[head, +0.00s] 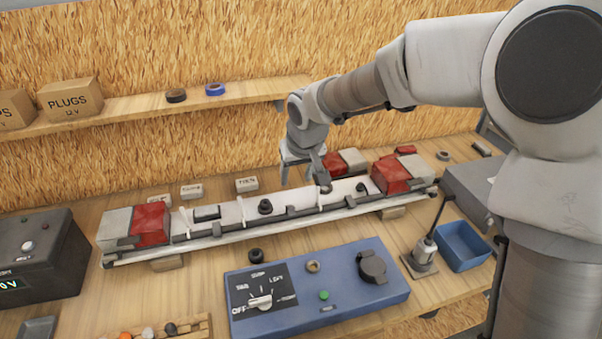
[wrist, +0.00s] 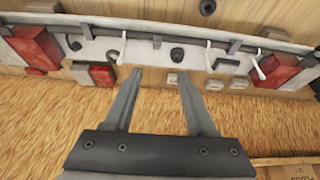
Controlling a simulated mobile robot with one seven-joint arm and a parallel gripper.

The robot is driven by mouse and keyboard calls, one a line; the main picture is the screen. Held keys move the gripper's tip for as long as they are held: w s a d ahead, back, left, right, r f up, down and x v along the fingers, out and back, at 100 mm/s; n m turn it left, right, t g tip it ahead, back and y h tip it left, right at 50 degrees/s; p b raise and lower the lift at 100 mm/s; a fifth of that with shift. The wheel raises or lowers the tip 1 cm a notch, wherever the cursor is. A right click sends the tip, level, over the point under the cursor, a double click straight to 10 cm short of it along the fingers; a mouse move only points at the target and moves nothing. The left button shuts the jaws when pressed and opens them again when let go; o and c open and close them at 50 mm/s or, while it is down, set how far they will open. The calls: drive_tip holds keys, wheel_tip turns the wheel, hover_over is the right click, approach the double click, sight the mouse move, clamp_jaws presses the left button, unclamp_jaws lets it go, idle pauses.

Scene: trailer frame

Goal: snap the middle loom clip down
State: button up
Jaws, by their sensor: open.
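The trailer frame (head: 285,222) is a long pale beam lying across the bench. Several thin white loom clips stand along it. The middle clip (head: 242,210) is left of a round black part; it shows in the wrist view (wrist: 208,56), right of my fingers. The left clip (head: 183,221) is longest in the wrist view (wrist: 257,66). The right clip (head: 319,197) is close to my gripper. How far each clip is folded is hard to tell. My gripper (head: 305,183) is open and empty, above the beam's rear side and right of the middle clip.
Red and grey lamps (head: 151,224) sit at the beam's ends. A blue switch box (head: 340,300) is in front, with a blue bin (head: 462,246) right and a black power unit (head: 35,258) left. A shelf (head: 130,103) with boxes runs behind.

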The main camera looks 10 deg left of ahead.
drive_tip(key=p, duration=0.1)
approach(292, 207)
drive_tip(key=x, duration=0.8)
drive_tip(key=shift+r, duration=0.1)
clamp_jaws()
idle(0.3)
